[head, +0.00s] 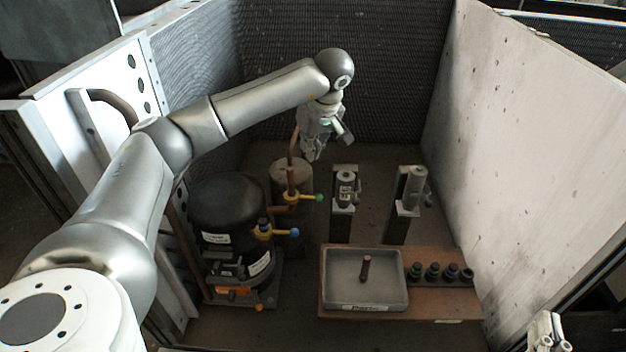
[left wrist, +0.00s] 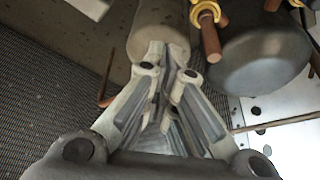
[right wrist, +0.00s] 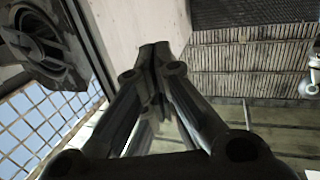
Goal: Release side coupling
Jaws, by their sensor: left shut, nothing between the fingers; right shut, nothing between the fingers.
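A yellow coupling with a green-tipped handle (head: 304,196) sits on a copper pipe beside the grey cylinder (head: 284,168). A second yellow coupling with a blue-tipped handle (head: 268,232) sits lower, by the black compressor (head: 228,205). My left gripper (head: 312,154) is shut and empty, pointing down above and behind the cylinder. In the left wrist view its fingertips (left wrist: 169,62) overlap the cylinder (left wrist: 158,28), and a yellow coupling (left wrist: 206,12) shows to their right; contact cannot be told. My right gripper (head: 547,330) is shut and empty at the lower right, outside the housing wall.
A grey parts tray (head: 340,296) holding a short copper piece (head: 366,268) stands on a brown board (head: 440,302). Several dark fittings (head: 433,271) stand beside it. Two upright stands hold grey tools (head: 345,188) (head: 417,188). A pale wall (head: 525,140) bounds the right side.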

